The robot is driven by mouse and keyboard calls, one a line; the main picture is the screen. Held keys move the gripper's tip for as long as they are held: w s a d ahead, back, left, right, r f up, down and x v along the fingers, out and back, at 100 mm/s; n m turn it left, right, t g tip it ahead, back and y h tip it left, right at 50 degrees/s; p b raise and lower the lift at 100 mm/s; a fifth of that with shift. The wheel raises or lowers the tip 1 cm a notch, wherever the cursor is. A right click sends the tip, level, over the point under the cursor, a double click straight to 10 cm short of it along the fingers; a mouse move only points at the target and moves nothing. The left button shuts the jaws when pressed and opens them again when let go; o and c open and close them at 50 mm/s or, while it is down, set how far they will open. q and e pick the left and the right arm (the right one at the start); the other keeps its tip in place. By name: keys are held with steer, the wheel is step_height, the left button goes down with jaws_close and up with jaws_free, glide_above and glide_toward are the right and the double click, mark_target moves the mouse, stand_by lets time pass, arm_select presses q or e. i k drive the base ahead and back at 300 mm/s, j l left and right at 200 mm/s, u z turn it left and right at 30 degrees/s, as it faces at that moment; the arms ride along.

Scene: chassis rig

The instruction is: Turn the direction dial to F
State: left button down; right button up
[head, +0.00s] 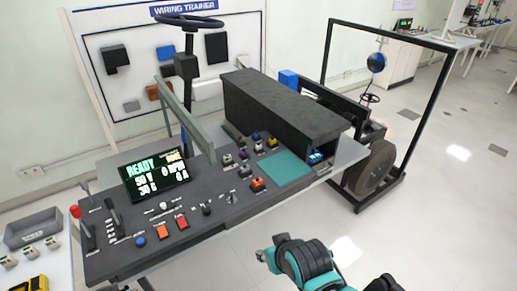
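The direction dial is on the dark sloped control console (110,262), but its lettering is too small to read. Two small knobs could be it: a black knob (206,211) right of the orange switches and a grey knob (232,198) further right. I cannot tell which one it is or where it points. My teal and black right arm comes in at the bottom; what seems to be its gripper end (265,256) is in front of the console's right part, apart from the knobs. Its fingers are not clear. My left gripper is not in view.
A lit display (155,175) reading READY stands on the console. A steering wheel (188,21) rises behind. The floor at right front is clear.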

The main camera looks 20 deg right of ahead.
mark_target(206, 209)
steer(key=i+l+z, duration=0.6)
steer(key=i+l, duration=0.05)
steer(key=i, duration=0.05)
